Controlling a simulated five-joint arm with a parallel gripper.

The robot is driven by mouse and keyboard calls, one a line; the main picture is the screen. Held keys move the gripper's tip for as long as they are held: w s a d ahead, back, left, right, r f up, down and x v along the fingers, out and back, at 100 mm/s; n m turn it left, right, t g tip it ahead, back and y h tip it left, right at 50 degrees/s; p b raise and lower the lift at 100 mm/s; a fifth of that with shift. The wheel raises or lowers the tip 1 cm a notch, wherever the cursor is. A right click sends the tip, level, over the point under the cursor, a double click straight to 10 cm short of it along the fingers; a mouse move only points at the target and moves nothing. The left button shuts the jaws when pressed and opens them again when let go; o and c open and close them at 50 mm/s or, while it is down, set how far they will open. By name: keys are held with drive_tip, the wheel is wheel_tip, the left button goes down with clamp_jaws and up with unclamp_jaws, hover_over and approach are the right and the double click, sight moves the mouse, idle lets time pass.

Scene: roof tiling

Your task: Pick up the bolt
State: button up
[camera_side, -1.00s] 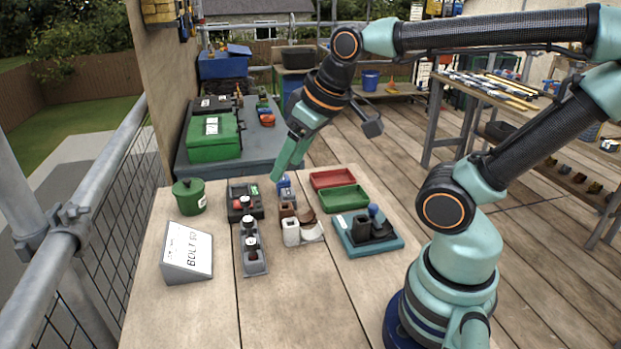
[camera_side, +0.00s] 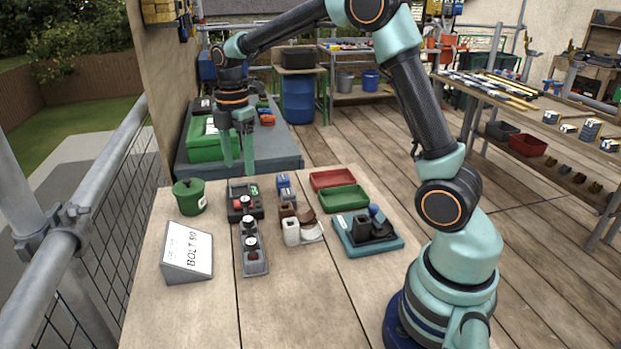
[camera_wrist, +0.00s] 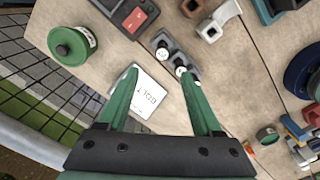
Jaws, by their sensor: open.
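A grey slotted holder (camera_side: 254,262) on the wooden table carries two round dark-and-white headed pieces (camera_side: 249,242). They may include the bolt, but I cannot tell for sure. In the wrist view the holder (camera_wrist: 188,62) and its two pale heads (camera_wrist: 162,54) lie just ahead of the fingertips, toward the right one. My gripper (camera_side: 239,165) is open and empty, fingers pointing down, above the table. It also shows in the wrist view (camera_wrist: 158,72).
A green lidded pot (camera_side: 189,197) stands at the left. A dark box with a red button (camera_side: 244,203) is behind the holder. Brown and white blocks (camera_side: 291,230), a teal tray (camera_side: 370,245) and red (camera_side: 333,179) and green (camera_side: 344,199) trays are right. The front table is clear.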

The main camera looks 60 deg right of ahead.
sight(245, 199)
drive_tip(key=shift+w+d+f+n, duration=0.1)
drive_tip(key=shift+w+f+n, duration=0.1)
drive_tip(key=shift+f, duration=0.15)
drive_tip(key=shift+w+d+f+n, duration=0.1)
drive_tip(key=shift+f+n, duration=0.1)
drive_tip(key=shift+f, duration=0.15)
wheel_tip(245, 199, down, 6)
drive_tip(key=shift+f, duration=0.25)
drive_tip(key=shift+s+f, duration=0.2)
drive_tip(key=shift+f, duration=1.15)
drive_tip(key=shift+s+f, duration=0.2)
drive_tip(key=shift+f, duration=1.1)
drive_tip(key=shift+c, duration=0.4)
clamp_jaws()
